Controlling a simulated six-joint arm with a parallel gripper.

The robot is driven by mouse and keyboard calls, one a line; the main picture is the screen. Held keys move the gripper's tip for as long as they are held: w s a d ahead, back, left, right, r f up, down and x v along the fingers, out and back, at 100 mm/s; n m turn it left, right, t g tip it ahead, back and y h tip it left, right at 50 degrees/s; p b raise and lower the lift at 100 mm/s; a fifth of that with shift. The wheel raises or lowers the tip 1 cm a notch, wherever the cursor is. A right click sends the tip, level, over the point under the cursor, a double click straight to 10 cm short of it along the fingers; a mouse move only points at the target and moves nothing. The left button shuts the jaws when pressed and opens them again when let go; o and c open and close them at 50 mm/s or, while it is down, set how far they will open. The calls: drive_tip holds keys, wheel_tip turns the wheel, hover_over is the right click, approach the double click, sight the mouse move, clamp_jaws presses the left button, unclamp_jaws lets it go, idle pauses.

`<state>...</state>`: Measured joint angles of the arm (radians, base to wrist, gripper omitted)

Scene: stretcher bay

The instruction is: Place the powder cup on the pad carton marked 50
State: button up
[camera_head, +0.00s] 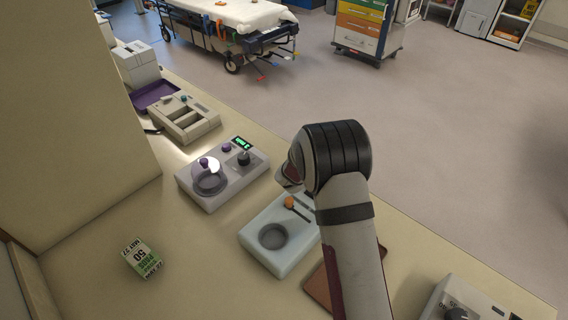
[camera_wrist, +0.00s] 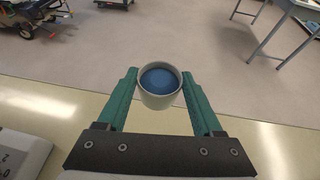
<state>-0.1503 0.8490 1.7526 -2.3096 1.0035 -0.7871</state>
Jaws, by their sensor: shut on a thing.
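The powder cup (camera_wrist: 160,84) is a small pale cup with blue contents, seen upright between the fingers in the wrist view. My gripper (camera_wrist: 161,88) has green fingers shut on the cup's sides. In the head view my arm hides the cup and most of the gripper. The pad carton marked 50 (camera_head: 141,258) is a small white and green box on the counter at the lower left. Its top looks bare. My gripper is well to the right of it.
A pale blue tray with a round well (camera_head: 256,257) and a grey device with a clear dome (camera_head: 222,178) stand between my arm and the carton. A beige device (camera_head: 184,118) is farther back. A tall beige panel (camera_head: 70,120) rises behind the carton. Counter around the carton is clear.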

drive_tip(key=s+a+r+n+t+y, duration=0.1)
drive_tip(key=s+a+r+n+y, duration=0.1)
drive_tip(key=a, duration=1)
drive_tip(key=s+a+r+n+t+y, duration=0.15)
drive_tip(key=s+a, duration=0.35)
drive_tip(key=a, duration=0.5)
drive_tip(key=s+a+r+n+y, duration=0.1)
drive_tip(key=s+a+n+y, duration=0.3)
drive_tip(key=a, duration=0.6)
hover_over(137, 259)
drive_tip(key=shift+y, duration=0.35)
drive_tip(key=f, duration=0.6)
drive_tip(key=shift+d, duration=0.25)
drive_tip(key=f, duration=0.4)
drive_tip(key=shift+s+a, duration=0.1)
drive_tip(key=shift+a, duration=0.2)
drive_tip(key=shift+f, duration=0.2)
drive_tip(key=o, duration=1.3)
drive_tip(key=shift+f, duration=0.15)
drive_tip(key=shift+o, duration=0.2)
